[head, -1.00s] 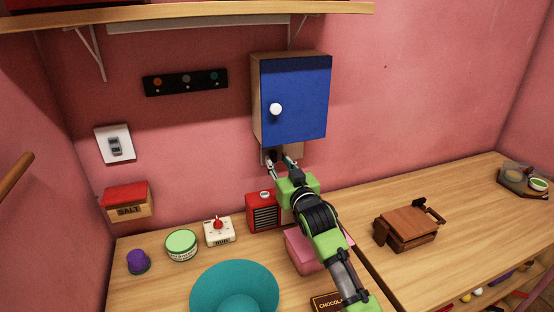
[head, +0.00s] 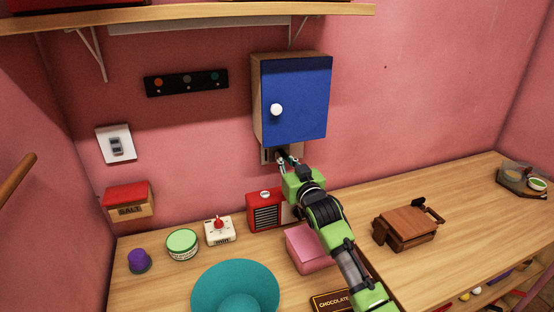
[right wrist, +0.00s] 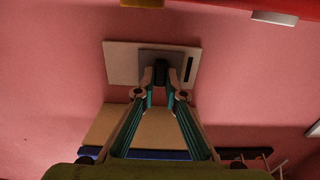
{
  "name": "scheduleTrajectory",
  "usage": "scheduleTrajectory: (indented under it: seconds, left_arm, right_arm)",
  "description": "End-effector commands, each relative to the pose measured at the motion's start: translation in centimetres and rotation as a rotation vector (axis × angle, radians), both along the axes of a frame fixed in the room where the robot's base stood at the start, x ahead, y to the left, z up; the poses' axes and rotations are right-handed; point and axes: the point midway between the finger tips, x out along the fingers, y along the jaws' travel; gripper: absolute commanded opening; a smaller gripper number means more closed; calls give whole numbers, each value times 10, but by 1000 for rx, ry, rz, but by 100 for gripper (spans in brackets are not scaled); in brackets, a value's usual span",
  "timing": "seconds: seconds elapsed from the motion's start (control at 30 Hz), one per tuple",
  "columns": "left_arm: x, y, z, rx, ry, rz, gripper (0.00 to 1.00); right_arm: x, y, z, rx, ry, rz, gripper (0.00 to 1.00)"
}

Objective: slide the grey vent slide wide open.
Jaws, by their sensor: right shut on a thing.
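The vent is a pale plate (right wrist: 120,64) on the pink wall, just below the blue-doored cabinet. The plate also shows partly in the head view (head: 298,155). On it sits the grey vent slide (right wrist: 150,54) with a dark knob (right wrist: 160,72). A narrow dark slot (right wrist: 188,69) shows at one end of the plate, to the right in the wrist view. My right gripper (head: 283,158) is shut on the slide's knob; its fingertips also show in the wrist view (right wrist: 160,88). My arm hides part of the plate in the head view. My left gripper is not in view.
The cabinet (head: 296,100) hangs directly above the vent. The wall right of the cabinet is clear.

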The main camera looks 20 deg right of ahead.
Motion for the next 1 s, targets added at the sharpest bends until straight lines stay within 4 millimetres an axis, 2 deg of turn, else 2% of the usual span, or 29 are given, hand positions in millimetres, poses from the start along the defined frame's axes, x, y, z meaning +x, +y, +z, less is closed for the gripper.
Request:
scheduleTrajectory:
  seconds: [0.03, 0.1, 0.3, 0.57, 0.6, 0.67, 1.0]
  left_arm:
    - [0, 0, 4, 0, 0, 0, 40]
    - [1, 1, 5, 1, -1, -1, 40]
    - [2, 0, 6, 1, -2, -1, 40]
    - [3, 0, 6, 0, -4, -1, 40]
    - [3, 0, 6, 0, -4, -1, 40]
    - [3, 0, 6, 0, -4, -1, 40]
    - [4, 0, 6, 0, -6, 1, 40]
  right_arm:
    - [0, -14, 2, -8, 2, -5, 0]
    - [1, -27, 2, -8, 1, -5, 0]
    - [1, -47, 1, -3, 1, -3, 0]
    - [2, -48, 1, -2, 0, -5, 0]
    - [2, -48, 1, -2, 0, -5, 13]
    - [2, -49, 1, -2, 0, -5, 28]
    - [1, -47, 1, -1, 0, -3, 28]
